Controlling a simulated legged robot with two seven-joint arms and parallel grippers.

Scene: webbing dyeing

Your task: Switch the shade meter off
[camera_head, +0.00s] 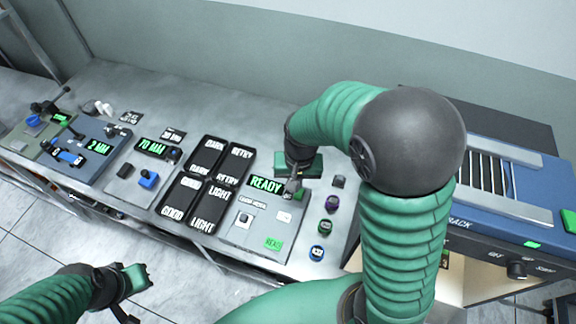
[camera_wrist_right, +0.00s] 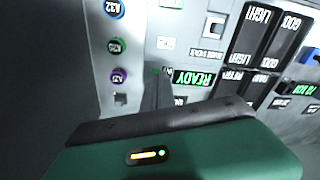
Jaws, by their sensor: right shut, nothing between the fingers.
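The shade meter panel (camera_head: 262,228) is a light grey unit with a lit green READY display (camera_head: 265,184). The display shows upside down in the right wrist view (camera_wrist_right: 194,78). Below it are a small white square with a dark mark (camera_head: 244,220), a paler square control (camera_head: 285,218) and a green READ button (camera_head: 273,243). My right gripper (camera_head: 292,187) is shut and empty, at the display's right end; contact cannot be told. Its dark fingers (camera_wrist_right: 156,92) show in the wrist view beside the display. My left gripper (camera_head: 138,290) is at lower left, away from the panel; its jaw opening is unclear.
Black labelled bins (camera_head: 208,185) stand left of the meter. Further left are a 70 MM unit (camera_head: 150,147) and a 2 MM unit (camera_head: 98,147). A blue rack machine (camera_head: 500,190) stands behind my right arm.

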